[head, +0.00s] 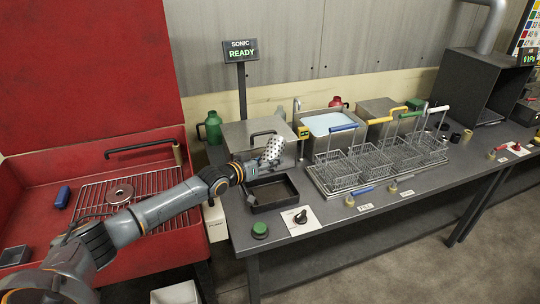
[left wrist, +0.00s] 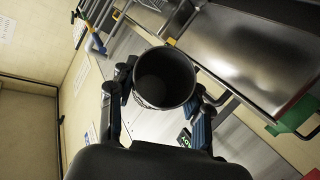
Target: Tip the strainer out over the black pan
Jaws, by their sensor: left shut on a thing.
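The strainer (head: 272,151) is a pale metal cup full of small holes, held tilted above the bench. My left gripper (head: 262,167) is shut on it, with a finger on each side. In the left wrist view, the strainer (left wrist: 165,79) shows its round opening towards the camera; its inside is dark and I cannot tell what is in it. The black pan (head: 279,203) is a shallow square tray on the bench, below and in front of the strainer. A small grey patch shows at the pan's left side. My right gripper is not in view.
A lidded grey tank (head: 240,133) stands just behind the strainer. Wire baskets (head: 335,172) with coloured handles stand on a tray to the right. A black knob on a white card (head: 302,218) and a green button (head: 260,230) lie in front of the pan.

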